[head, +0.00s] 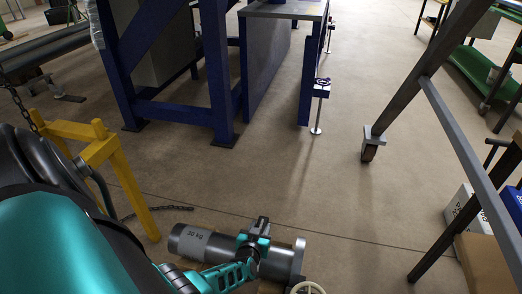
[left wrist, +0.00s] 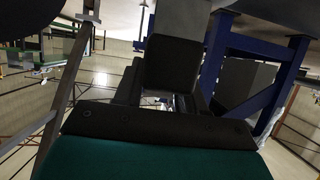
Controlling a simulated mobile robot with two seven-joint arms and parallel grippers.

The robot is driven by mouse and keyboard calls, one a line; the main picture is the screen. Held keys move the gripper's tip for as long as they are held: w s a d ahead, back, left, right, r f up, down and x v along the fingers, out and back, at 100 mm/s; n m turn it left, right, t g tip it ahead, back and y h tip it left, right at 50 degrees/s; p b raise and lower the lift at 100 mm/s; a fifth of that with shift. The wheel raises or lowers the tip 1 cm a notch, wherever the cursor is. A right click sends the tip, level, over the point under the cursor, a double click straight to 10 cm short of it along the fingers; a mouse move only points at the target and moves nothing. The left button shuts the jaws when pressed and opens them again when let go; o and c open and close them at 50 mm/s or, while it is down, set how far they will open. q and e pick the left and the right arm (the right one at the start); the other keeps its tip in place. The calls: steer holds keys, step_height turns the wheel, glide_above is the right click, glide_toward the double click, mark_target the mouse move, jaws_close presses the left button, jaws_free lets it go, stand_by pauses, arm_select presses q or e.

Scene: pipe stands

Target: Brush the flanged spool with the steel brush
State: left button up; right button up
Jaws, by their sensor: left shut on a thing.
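The flanged spool (head: 205,244), a grey pipe with a pale lettered label and a flange at its right end, lies across the bottom of the head view. My left gripper (head: 258,240), at the end of the teal arm, is over the spool's right half and hides part of it. It is shut on a dark block, which looks like the steel brush (left wrist: 172,70), in the middle of the left wrist view. The brush's working face is hidden, and I cannot tell whether it touches the spool. My right gripper is not in view.
A yellow stand (head: 101,150) is at the left. A blue-legged table (head: 275,11) stands behind, and a grey metal frame (head: 430,70) rises at the right. Boxes (head: 485,262) sit at the lower right. Beyond the spool, the middle floor is clear. A pale ring (head: 306,287) shows at the bottom edge.

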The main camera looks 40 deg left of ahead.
arm_select(q)
steer(key=shift+w+a+f+b, duration=0.1)
steer(key=shift+w+a+b, duration=0.2)
steer(key=shift+w, duration=0.25)
steer(key=shift+w+a+f+b, duration=0.15)
steer(key=shift+w+a, duration=0.15)
steer(key=shift+w, duration=0.2)
steer(key=shift+s+d+p, duration=0.25)
steer(key=shift+s+d, duration=0.05)
steer(key=shift+s, duration=0.25)
steer(key=shift+s+d+p, duration=0.2)
steer(key=shift+s+d, duration=0.05)
steer(key=shift+s, duration=0.25)
steer(key=shift+b+x, duration=0.45)
steer(key=shift+x, duration=0.7)
steer(key=shift+r, duration=0.2)
steer(key=shift+r+p, duration=0.95)
steer(key=shift+p, duration=0.05)
steer(key=shift+w, duration=0.1)
